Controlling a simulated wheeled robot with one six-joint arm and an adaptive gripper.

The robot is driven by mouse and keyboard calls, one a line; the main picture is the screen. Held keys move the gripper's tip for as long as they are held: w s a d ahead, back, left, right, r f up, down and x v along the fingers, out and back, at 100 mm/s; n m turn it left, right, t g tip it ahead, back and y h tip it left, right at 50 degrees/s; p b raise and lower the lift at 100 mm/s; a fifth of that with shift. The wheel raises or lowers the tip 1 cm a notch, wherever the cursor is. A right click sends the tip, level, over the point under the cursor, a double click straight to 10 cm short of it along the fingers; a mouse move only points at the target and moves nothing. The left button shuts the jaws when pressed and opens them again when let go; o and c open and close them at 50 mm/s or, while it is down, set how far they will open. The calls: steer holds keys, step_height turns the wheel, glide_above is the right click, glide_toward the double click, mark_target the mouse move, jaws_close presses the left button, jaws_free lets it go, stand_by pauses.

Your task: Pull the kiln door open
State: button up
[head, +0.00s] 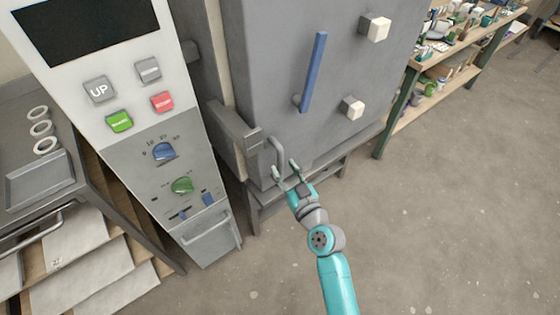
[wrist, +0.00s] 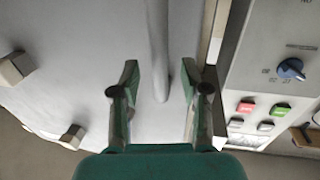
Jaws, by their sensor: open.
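The grey kiln door (head: 268,60) fills the upper middle of the head view and looks shut. A blue bar (head: 314,72) slants across the door's face. In the wrist view the handle (wrist: 157,45) runs down between the two open fingers of my gripper (wrist: 159,78), with a gap on both sides. The door (wrist: 80,50) is behind it. I cannot tell how deep the handle sits between the fingers.
A control panel (head: 135,90) with buttons and knobs stands left of the door. Two pale blocks (head: 375,28) (head: 353,107) stick out from the door. A shelf (head: 455,45) with pots is at the upper right. The floor (head: 450,210) at right is clear.

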mark_target(282, 164)
steer(key=shift+x, duration=1.85)
steer(key=shift+c, duration=0.3)
jaws_close()
